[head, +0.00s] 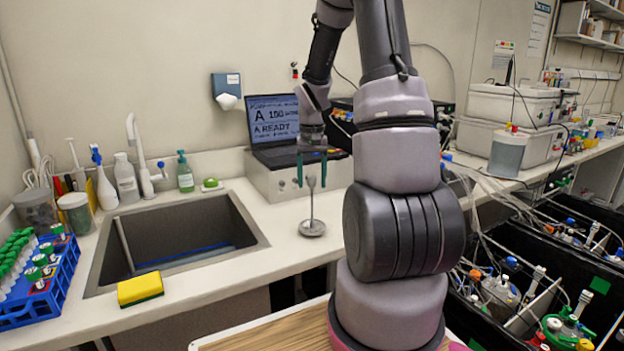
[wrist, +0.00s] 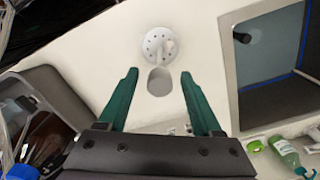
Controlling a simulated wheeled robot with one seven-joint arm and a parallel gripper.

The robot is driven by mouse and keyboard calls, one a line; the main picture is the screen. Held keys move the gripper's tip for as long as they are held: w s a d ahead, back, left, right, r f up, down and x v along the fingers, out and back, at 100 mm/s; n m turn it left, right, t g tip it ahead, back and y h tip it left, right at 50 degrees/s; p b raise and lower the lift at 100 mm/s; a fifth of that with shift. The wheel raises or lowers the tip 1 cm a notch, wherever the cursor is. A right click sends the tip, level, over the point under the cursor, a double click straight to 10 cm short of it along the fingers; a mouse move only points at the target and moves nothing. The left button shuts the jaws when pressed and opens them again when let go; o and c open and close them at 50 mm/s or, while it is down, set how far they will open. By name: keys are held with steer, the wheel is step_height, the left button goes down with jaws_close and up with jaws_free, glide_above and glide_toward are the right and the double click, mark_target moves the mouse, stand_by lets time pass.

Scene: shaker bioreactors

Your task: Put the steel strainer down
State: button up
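The steel strainer (head: 312,228) is a round perforated disc with a thin upright handle. Its disc appears to rest on the white counter between the sink and the laptop stand. The strainer also shows in the wrist view (wrist: 156,42), where its holes are visible and the handle's rounded top end points toward the camera. My gripper (head: 311,184) points down over the strainer with its green fingers apart on either side of the handle top. In the wrist view my gripper (wrist: 159,74) shows a gap between each finger and the handle, so it is open.
The sink (head: 185,243) lies left of the strainer, with a yellow sponge (head: 140,289) on its front edge. A laptop (head: 273,122) stands on a white box (head: 272,182) behind the strainer. Bottles and a blue tube rack (head: 50,290) are farther left. Counter around the disc is clear.

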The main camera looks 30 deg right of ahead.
step_height(320, 180, up, 12)
steer(key=s+a+r+t+y, duration=0.1)
steer(key=s+a+r+t, duration=0.2)
steer(key=s+a+r, duration=0.3)
steer(key=s+a+r+t+y, duration=0.1)
steer(key=s+a+r+t, duration=0.3)
steer(key=s, duration=0.9)
steer(key=a+r, duration=0.2)
steer(key=a, duration=0.1)
steer(key=shift+s+a+r+n, duration=0.2)
steer(key=shift+s+n, duration=0.1)
steer(key=shift+n, duration=0.1)
